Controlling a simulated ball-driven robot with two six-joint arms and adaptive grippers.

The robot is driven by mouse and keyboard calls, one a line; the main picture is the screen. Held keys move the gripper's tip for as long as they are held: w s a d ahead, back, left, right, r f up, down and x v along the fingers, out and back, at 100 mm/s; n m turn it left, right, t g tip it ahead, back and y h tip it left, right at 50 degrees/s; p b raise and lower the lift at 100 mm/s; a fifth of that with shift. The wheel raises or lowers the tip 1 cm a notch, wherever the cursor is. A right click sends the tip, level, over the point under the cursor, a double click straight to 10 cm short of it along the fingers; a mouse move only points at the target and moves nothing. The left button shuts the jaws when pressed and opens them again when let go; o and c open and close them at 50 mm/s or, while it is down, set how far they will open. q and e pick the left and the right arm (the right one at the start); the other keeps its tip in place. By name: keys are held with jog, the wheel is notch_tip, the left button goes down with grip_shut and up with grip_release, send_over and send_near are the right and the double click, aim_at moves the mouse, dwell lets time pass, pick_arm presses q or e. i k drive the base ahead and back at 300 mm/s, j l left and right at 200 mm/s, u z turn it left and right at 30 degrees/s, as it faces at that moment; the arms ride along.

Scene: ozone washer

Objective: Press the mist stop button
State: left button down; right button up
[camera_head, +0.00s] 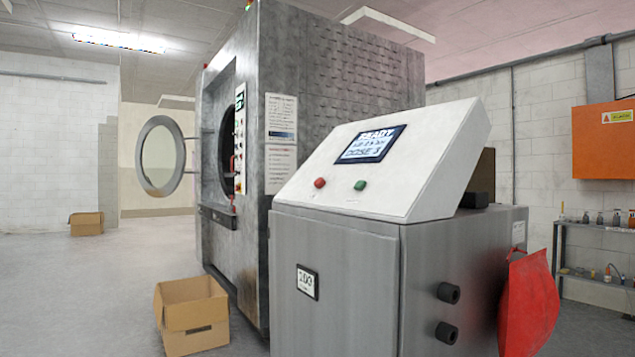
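A grey metal console with a white sloped panel (390,165) stands in front of me, a little right of the middle. On the panel's lower left is a red round button (319,183). A green round button (360,185) sits to its right. I cannot read any label that marks either one as mist stop. Above them a lit screen (371,144) shows "READY" and "DOSE 3"; its middle line is hard to read. Neither of my grippers is in view, and nothing touches the buttons.
A large washer (330,90) with its round door (160,156) swung open stands behind the console. An open cardboard box (192,316) is on the floor left of the console. A red bag-like thing (529,305) hangs at its right. The floor at left is mostly clear.

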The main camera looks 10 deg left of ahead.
aim_at(319, 183)
jog(key=i+j+z, duration=0.1)
jog(key=i+j, duration=0.2)
jog(key=i, duration=0.2)
jog(key=i+j, duration=0.3)
jog(key=i, duration=0.2)
jog(key=i+j+z, duration=0.15)
jog(key=i+j, duration=0.15)
jog(key=i, duration=0.2)
